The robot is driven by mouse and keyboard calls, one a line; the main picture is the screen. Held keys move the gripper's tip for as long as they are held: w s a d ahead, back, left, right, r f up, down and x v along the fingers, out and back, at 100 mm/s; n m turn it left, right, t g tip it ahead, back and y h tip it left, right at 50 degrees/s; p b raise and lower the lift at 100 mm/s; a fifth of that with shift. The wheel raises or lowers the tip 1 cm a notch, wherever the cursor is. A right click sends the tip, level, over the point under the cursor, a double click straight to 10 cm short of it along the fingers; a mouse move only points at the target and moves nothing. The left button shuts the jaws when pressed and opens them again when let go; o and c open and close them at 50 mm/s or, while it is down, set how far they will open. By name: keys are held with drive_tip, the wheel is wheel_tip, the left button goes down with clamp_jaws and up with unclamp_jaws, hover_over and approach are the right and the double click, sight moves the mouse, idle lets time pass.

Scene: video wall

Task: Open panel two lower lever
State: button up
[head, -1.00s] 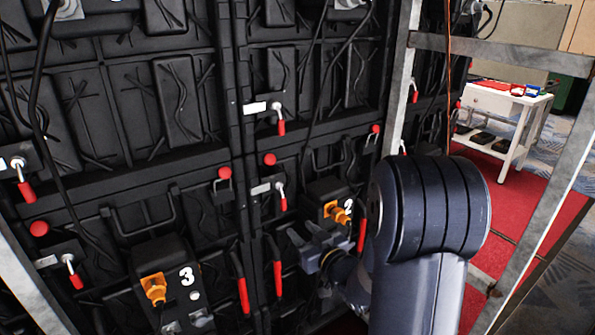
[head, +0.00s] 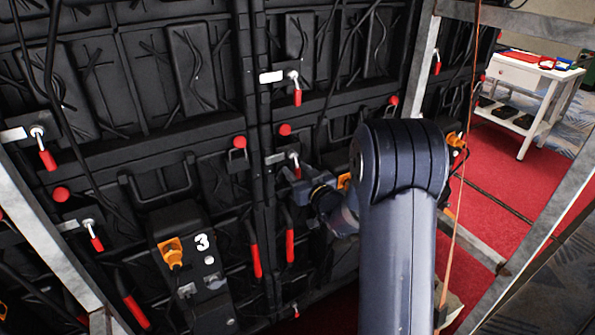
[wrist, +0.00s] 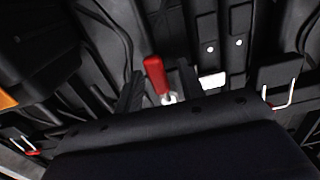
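The lower lever (head: 295,159), a red handle on a silver pivot beside a white plate, is partly hidden by my gripper (head: 293,181) in the head view. In the wrist view the red handle (wrist: 155,75) shows between the two dark fingers of my gripper (wrist: 160,70), which are apart. I cannot tell whether either finger touches it. The handle hangs down in the head view. The upper lever (head: 297,88) on the same seam also hangs down. My arm hides panel two's number.
Panel three's box (head: 190,250) with an orange plug (head: 172,252) is at lower left. Red-gripped handles (head: 255,247) hang below the lever. Metal frame posts (head: 420,60) stand at both sides. A white table (head: 530,85) stands on red carpet at the right.

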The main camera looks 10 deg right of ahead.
clamp_jaws()
idle(0.4)
drive_tip(key=shift+b, duration=0.35)
drive_tip(key=n+b, duration=0.2)
drive_tip(key=b, duration=0.1)
drive_tip(key=shift+w+d+f+n, duration=0.2)
drive_tip(key=shift+d+n, duration=0.1)
drive_tip(key=shift+d, duration=0.1)
drive_tip(key=d+r+n+b, duration=0.1)
drive_tip(key=n+b, duration=0.3)
drive_tip(key=n, duration=0.1)
drive_tip(key=r+n+b, duration=0.1)
drive_tip(key=n+b, duration=0.3)
drive_tip(key=n, duration=0.1)
drive_tip(key=d+r+n+b, duration=0.1)
drive_tip(key=r+n+b, duration=0.1)
drive_tip(key=n, duration=0.3)
drive_tip(key=shift+w+d+b, duration=0.35)
drive_tip(key=shift+w+b, duration=0.05)
drive_tip(key=shift+b, duration=0.5)
drive_tip(key=shift+r+n, duration=0.1)
drive_tip(key=shift+n, duration=0.2)
